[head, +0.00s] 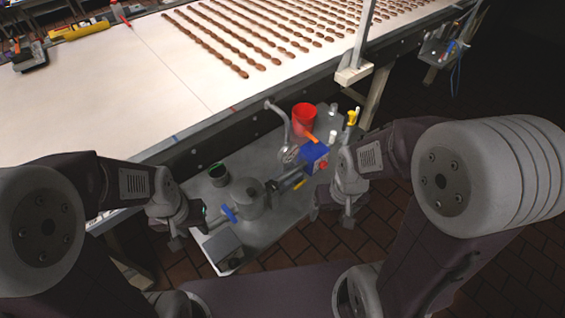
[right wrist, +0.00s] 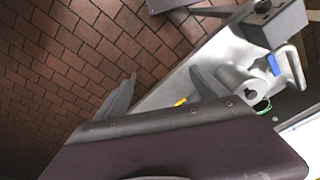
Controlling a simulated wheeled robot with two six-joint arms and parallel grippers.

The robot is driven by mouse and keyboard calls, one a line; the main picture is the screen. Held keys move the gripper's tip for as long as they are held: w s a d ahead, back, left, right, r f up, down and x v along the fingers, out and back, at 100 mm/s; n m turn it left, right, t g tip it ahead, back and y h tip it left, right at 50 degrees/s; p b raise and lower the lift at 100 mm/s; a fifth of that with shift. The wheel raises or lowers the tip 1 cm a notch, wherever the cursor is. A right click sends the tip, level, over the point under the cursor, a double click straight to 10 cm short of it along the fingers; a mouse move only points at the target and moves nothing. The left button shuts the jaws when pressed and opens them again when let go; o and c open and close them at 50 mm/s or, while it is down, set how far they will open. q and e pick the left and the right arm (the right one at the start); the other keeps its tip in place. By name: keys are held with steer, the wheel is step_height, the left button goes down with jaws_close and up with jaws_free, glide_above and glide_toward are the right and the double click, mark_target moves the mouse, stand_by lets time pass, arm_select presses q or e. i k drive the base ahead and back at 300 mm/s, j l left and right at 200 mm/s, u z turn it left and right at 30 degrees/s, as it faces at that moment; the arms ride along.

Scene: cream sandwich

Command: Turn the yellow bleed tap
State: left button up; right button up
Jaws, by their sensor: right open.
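A small yellow tap (head: 300,184) shows on the pump machine, just below the blue box. A small patch of yellow also shows in the right wrist view (right wrist: 181,101), partly hidden by my gripper. My right gripper (head: 332,215) is open and empty beside the machine's right edge, a little right of the yellow tap and apart from it. Its two spread fingers show in the right wrist view (right wrist: 163,86). My left gripper (head: 189,236) is at the machine's left edge, with its fingers apart and nothing seen between them.
The grey machine bench (head: 262,238) carries a blue-handled valve (head: 228,214), a red cup (head: 304,119), a blue box (head: 314,155) and a yellow-topped upright item (head: 352,118). A conveyor (head: 130,85) with rows of biscuits lies behind. Brick floor is open at the right.

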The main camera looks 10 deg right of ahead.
mark_target(295, 186)
steer(key=i+l+u, duration=0.1)
steer(key=l+u, duration=1.1)
steer(key=l, duration=0.2)
steer(key=l+u, duration=0.4)
steer(key=k+l+u, duration=0.2)
steer(key=l+u, duration=0.2)
steer(key=k+l+u, duration=0.2)
steer(key=l+u, duration=0.2)
steer(key=k+l+u, duration=0.25)
steer(key=u, duration=0.15)
steer(key=l, duration=0.1)
